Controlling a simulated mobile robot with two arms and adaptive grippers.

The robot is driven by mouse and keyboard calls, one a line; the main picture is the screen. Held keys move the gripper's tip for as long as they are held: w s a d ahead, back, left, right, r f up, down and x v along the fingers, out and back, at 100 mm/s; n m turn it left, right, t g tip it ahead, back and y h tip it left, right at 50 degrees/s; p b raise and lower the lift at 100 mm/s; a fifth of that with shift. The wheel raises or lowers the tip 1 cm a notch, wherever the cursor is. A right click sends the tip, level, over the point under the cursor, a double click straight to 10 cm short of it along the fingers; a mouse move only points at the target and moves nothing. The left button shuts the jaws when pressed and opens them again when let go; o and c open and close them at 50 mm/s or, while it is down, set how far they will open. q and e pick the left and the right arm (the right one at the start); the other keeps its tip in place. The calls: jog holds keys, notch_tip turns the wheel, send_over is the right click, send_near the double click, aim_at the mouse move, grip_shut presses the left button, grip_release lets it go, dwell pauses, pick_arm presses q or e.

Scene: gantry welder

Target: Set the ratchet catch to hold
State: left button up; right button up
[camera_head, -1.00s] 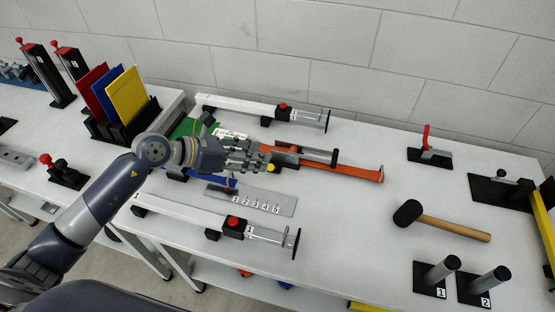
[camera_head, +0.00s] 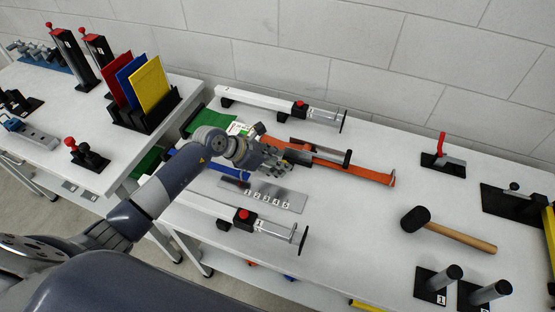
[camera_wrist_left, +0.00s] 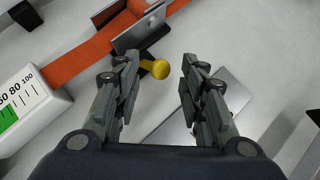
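A ratchet tensioner with a long black-ended handle (camera_head: 325,151) sits on an orange strap (camera_head: 355,173) on the table. In the left wrist view its grey metal bracket (camera_wrist_left: 140,32) and a small yellow knob (camera_wrist_left: 158,69) show beside the strap (camera_wrist_left: 72,64). The knob looks like the catch. My left gripper (camera_head: 288,158) is at the near side of the ratchet and hides the knob in the head view. In the left wrist view the left gripper (camera_wrist_left: 160,82) is open, with the knob between or just beyond its fingertips. I cannot tell whether they touch. My right gripper is out of view.
A white gauge (camera_wrist_left: 28,108) with a green scale stands beside the strap. A numbered metal plate (camera_head: 262,195) lies in front. White clamp rails lie behind (camera_head: 265,100) and in front (camera_head: 200,207). A mallet (camera_head: 445,228) lies to the right.

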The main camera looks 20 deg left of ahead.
pick_arm(q)
jog(key=shift+w+d+f, duration=0.1)
jog(key=shift+d+f, duration=0.05)
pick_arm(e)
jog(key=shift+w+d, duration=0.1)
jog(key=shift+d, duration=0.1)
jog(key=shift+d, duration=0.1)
pick_arm(q)
grip_shut()
